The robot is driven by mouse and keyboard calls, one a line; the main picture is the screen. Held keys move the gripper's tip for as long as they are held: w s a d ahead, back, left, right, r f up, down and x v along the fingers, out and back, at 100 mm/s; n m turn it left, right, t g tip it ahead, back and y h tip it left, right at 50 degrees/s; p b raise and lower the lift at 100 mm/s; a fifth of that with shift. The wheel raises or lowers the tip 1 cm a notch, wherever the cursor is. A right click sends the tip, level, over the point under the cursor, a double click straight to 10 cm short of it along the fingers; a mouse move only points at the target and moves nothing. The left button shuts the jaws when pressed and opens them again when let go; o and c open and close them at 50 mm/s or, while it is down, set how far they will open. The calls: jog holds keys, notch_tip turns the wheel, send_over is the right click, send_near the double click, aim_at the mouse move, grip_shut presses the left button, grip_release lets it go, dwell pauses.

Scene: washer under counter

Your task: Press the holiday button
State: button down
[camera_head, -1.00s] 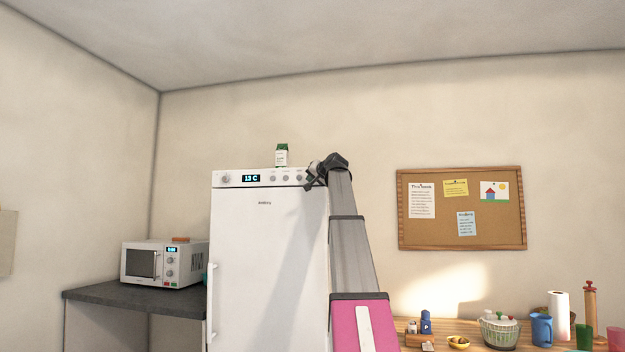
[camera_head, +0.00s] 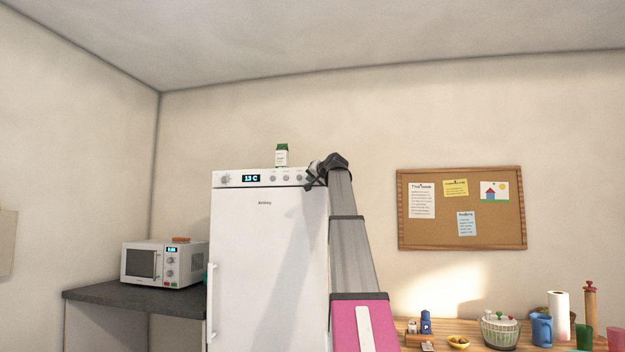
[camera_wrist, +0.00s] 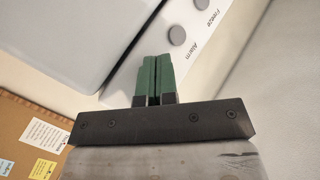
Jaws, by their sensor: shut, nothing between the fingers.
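The control panel (camera_head: 237,179) runs along the top of a white fridge. It has a knob, a display reading 13 C and several small round buttons. My gripper (camera_head: 307,183) is at the panel's right end in the head view. In the wrist view its green fingers (camera_wrist: 155,58) are together, with nothing between them, over the panel. Beyond the tips are a grey button by the word Alarm (camera_wrist: 177,35) and another by Freeze (camera_wrist: 198,6). No holiday label is readable, and my fingers cover part of the panel. I cannot tell whether the tips touch it.
A small green-and-white carton (camera_head: 281,156) stands on top of the fridge. A microwave (camera_head: 157,263) sits on a dark counter at left. A corkboard (camera_head: 461,230) hangs at right, above a wooden counter holding several kitchen items. The wall between fridge and corkboard is bare.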

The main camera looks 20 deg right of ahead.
jog(key=shift+w+d, duration=0.25)
jog(key=shift+w, duration=0.1)
jog(key=shift+w, duration=0.1)
dwell(0.5)
jog(key=shift+s+a, duration=0.3)
jog(key=shift+s, duration=0.2)
jog(key=s+a, duration=0.2)
jog(key=s, duration=0.1)
jog(key=s+a, duration=0.1)
jog(key=s, duration=0.1)
jog(key=shift+a, duration=0.15)
dwell(0.5)
dwell(0.3)
